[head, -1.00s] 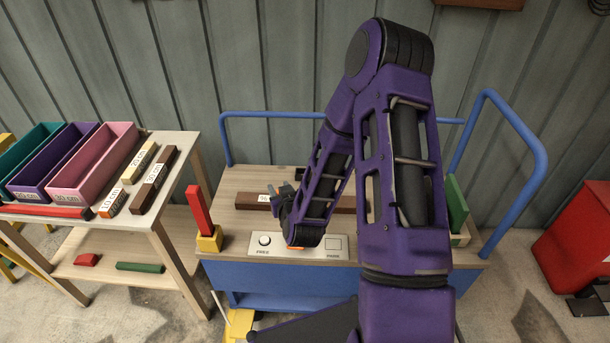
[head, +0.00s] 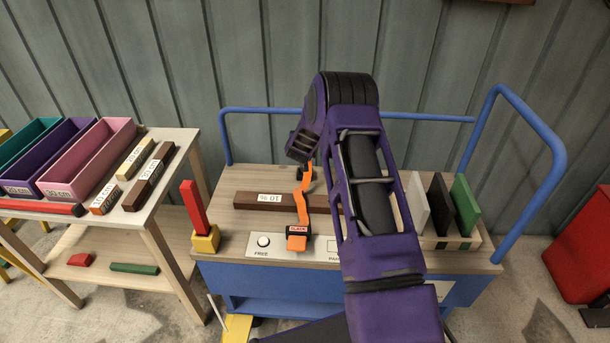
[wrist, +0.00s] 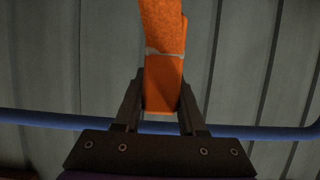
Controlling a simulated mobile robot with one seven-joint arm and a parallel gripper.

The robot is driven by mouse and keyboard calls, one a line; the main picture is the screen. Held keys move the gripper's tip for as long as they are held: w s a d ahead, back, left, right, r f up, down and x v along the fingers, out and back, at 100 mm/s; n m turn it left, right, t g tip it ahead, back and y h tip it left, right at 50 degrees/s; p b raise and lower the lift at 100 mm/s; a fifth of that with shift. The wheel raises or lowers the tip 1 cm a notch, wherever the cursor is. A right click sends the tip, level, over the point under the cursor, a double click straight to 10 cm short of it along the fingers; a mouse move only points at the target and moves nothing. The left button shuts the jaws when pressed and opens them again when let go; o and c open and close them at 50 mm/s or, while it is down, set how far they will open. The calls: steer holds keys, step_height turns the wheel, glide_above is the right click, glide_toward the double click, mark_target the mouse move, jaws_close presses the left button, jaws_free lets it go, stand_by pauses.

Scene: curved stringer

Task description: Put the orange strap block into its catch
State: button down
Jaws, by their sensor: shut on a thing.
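In the wrist view, the orange strap block (wrist: 163,88) is between the two dark fingers of my gripper (wrist: 162,78), which is shut on it. The orange strap (wrist: 162,25) runs up from the block. The fingers and block are not clear in this view. I cannot clearly make out the catch.
The trolley deck (head: 245,180) has blue rails (head: 515,120). A panel (head: 262,243) with a "FREE" button is at the front. A red post in a yellow block (head: 205,240) stands left, and a rack of upright boards (head: 440,215) right. A bench (head: 175,140) with bins stands far left.

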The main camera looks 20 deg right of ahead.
step_height(320, 180, down, 10)
steer(key=shift+r+b, duration=0.25)
steer(key=shift+b, duration=0.4)
steer(key=shift+f, duration=0.1)
steer(key=shift+f, duration=0.4)
steer(key=shift+f, duration=0.1)
steer(key=shift+c, duration=2.4)
jaws_free()
steer(key=shift+f, duration=0.15)
steer(key=shift+s, duration=0.1)
steer(key=shift+r, duration=0.2)
steer(key=r+p+v, duration=0.1)
steer(key=v, duration=1.1)
steer(key=shift+p, duration=0.4)
steer(key=shift+d+r, duration=0.1)
steer(key=shift+r, duration=0.05)
